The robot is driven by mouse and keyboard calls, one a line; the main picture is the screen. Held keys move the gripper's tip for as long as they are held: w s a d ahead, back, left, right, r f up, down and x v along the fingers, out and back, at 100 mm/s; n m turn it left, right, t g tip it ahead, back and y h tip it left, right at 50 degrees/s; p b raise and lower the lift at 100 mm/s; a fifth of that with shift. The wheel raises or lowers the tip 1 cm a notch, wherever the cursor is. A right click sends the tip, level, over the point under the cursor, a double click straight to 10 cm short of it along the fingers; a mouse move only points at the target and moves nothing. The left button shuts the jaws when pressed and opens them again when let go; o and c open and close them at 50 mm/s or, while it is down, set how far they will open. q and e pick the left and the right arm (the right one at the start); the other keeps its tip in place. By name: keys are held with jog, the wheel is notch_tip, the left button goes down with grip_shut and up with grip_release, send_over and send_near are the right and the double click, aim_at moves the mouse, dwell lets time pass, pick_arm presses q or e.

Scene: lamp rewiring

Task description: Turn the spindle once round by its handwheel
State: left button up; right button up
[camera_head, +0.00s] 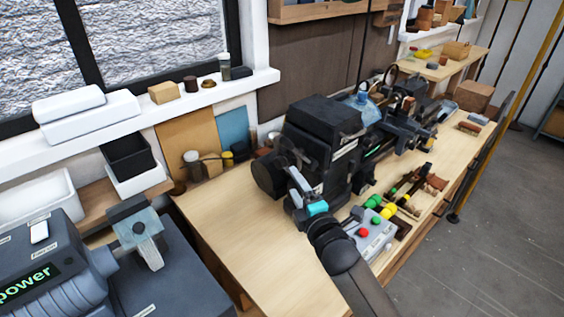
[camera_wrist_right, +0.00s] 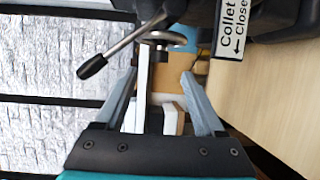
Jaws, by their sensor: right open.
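The black lathe (camera_head: 325,140) stands on the wooden bench. A dark round part (camera_head: 268,177), seemingly its handwheel, shows at its left end. My right gripper (camera_head: 296,180) is beside that end. In the right wrist view, my right gripper (camera_wrist_right: 158,75) is open. A thin disc (camera_wrist_right: 167,38), seen almost edge-on, lies just beyond the fingertips. A metal lever with a black grip (camera_wrist_right: 92,67) slants from it to the left, outside the left finger. I cannot tell whether a finger touches the disc. The spindle itself is hidden. My left gripper is not seen.
A control box with coloured buttons (camera_head: 372,232) and small tools (camera_head: 415,185) lie in front of the lathe. The wooden bench (camera_head: 240,220) is clear to its left. A grey machine marked "power" (camera_head: 45,265) stands lower left.

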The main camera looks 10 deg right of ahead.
aim_at(283, 166)
jog(key=shift+b+x, duration=0.55)
jog(key=shift+x, duration=4.65)
jog(key=shift+r, duration=0.1)
jog(key=shift+c, duration=0.2)
grip_shut()
